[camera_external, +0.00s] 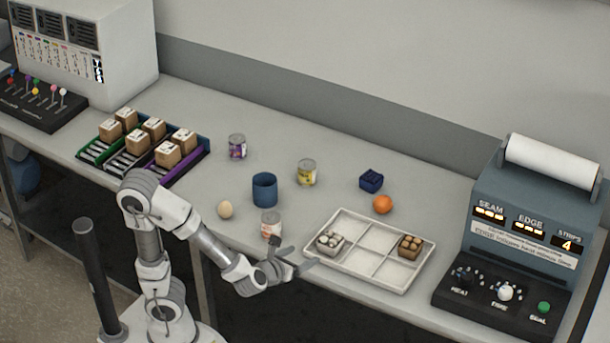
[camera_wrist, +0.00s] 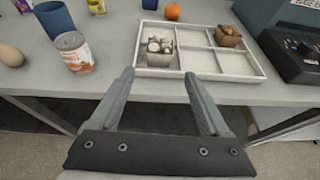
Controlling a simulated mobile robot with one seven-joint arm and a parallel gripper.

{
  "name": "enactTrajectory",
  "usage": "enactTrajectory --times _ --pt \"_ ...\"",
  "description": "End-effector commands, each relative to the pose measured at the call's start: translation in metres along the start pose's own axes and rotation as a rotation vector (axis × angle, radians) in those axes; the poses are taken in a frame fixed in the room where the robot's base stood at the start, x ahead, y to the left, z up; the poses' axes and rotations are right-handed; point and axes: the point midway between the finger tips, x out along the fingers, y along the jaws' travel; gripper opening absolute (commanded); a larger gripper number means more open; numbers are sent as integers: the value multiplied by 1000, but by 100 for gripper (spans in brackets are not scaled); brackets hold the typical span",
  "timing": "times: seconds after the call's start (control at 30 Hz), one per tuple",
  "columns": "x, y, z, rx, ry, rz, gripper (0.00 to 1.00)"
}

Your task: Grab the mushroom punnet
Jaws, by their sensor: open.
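The mushroom punnet (camera_external: 330,243) is a small grey punnet filled with pale, rounded mushrooms. It sits at the left end of a white divided tray (camera_external: 372,264), and it also shows in the wrist view (camera_wrist: 157,52). My gripper (camera_external: 293,254) is open and empty, just off the tray's near left corner at the table's front edge. In the wrist view its two fingers (camera_wrist: 158,75) point toward the punnet, which appears beyond and between the fingertips. The gripper is apart from the punnet.
A brown punnet (camera_external: 411,246) sits at the tray's right end. A can (camera_external: 271,226) stands close left of my gripper, with an egg (camera_external: 225,209) and blue cup (camera_external: 264,189) farther left. An orange (camera_external: 382,204) lies behind the tray. A sealing machine (camera_external: 520,240) stands right.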

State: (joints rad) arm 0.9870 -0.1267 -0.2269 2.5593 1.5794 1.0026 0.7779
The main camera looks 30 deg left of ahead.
Motion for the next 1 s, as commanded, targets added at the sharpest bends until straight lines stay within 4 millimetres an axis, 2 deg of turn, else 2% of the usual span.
enactTrajectory --times 0.37,0.5,0.63,0.87,1.0 --pt "44 1 2 3 5 4 80" --pt "78 1 -4 -2 3 5 80" --pt "101 1 -4 -2 2 3 80" --pt "119 0 -2 -1 2 1 80" --pt "135 0 -10 -1 3 2 80"
